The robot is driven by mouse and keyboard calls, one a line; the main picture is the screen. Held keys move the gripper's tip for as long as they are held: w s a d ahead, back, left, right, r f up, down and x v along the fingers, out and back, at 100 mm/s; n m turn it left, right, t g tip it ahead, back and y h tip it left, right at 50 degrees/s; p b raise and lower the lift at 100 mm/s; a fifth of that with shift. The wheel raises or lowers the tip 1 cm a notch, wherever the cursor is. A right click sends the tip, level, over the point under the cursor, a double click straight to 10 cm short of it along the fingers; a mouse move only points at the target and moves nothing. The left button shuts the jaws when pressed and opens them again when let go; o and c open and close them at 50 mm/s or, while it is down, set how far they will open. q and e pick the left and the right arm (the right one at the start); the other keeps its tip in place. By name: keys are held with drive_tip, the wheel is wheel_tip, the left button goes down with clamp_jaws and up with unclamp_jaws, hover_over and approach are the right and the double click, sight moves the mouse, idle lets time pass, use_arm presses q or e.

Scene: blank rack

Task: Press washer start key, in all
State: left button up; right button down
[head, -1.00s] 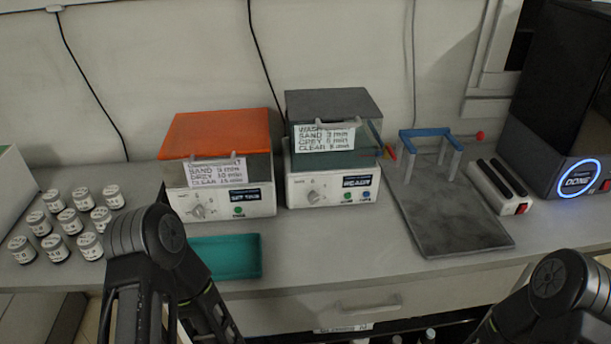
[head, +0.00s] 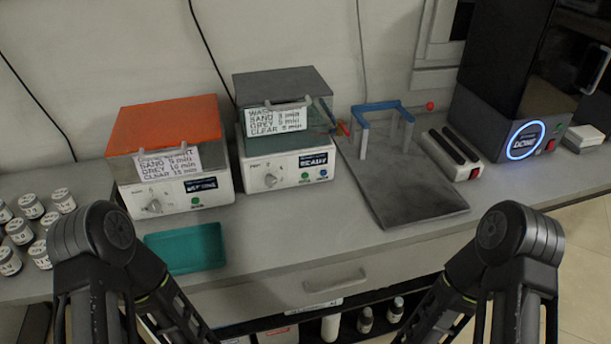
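The washer (head: 287,162) is the white box with a grey lid in the middle of the bench. Its front has a dial, a dark display that seems to read READY, and a green and a blue key (head: 305,176). A paper label with WASH, SAND, GREY and CLEAR times hangs on its front. An orange-lidded box (head: 180,195) with a dial, a display and a green key stands to its left.
A teal tray (head: 187,250) lies in front of the orange-lidded box. A grey plate with a blue-topped frame (head: 415,195) lies right of the washer. A dark machine (head: 505,95) with a lit DONE ring stands farther right. Several small jars (head: 31,207) stand at left.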

use_arm(q)
clamp_jaws()
idle(1.4)
